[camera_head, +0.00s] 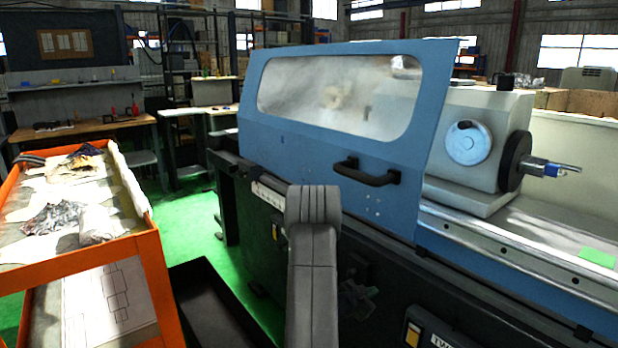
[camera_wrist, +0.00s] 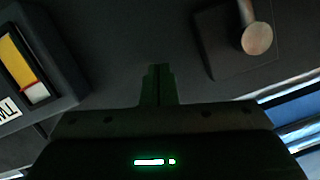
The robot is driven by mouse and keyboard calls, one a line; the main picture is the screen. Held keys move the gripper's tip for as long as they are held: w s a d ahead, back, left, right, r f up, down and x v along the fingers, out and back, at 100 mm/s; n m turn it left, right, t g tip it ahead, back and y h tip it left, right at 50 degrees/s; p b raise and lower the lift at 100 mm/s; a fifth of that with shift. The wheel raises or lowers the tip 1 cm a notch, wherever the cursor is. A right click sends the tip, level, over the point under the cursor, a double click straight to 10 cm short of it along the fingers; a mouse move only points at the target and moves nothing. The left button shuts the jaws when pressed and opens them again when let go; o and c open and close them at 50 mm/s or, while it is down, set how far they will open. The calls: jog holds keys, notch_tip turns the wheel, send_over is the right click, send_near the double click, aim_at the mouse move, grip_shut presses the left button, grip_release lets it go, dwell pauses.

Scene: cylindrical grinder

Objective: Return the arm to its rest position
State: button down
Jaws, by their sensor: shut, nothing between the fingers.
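My arm rises in the middle of the head view, in front of the grinder (camera_head: 340,130). My gripper is hidden in that view. In the wrist view my gripper (camera_wrist: 158,70) shows as dark, greenish fingers pressed together at the centre. It is shut with nothing between the fingers. Behind it is a dark machine surface, with a panel bearing a yellow and white part (camera_wrist: 22,75) at the left and a round knob (camera_wrist: 257,38) at the upper right.
The grinder's blue door (camera_head: 300,140) with a black handle (camera_head: 367,172) is closed in front of my arm. An orange cart (camera_head: 155,265) with rags stands at the left. A dark tray (camera_head: 215,308) lies on the green floor. Workbenches (camera_head: 85,127) stand behind.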

jog(key=shift+r+p, duration=0.25)
jog(key=shift+p, duration=0.15)
jog(key=shift+a+r, duration=0.1)
